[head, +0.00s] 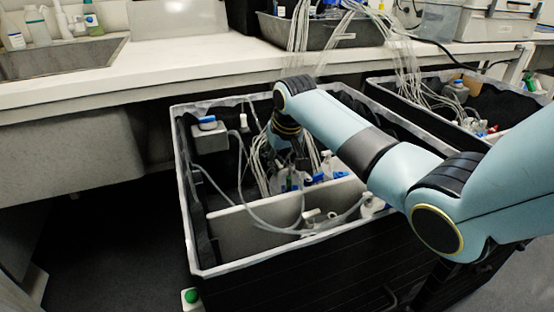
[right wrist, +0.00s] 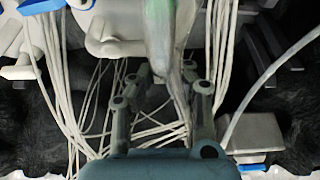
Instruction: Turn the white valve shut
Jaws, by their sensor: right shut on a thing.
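My right gripper (head: 290,180) reaches down into the black, white-rimmed crate (head: 225,270), among tubes and white fittings with blue parts. My left gripper is in neither view.
Pale tubes (right wrist: 85,115) run close around the fingers. A grey box with a blue cap (head: 208,137) sits in the crate's back left corner, and a light divider (head: 240,232) crosses the crate. A second crate (head: 380,85) stands behind right, below the white counter (head: 190,62).

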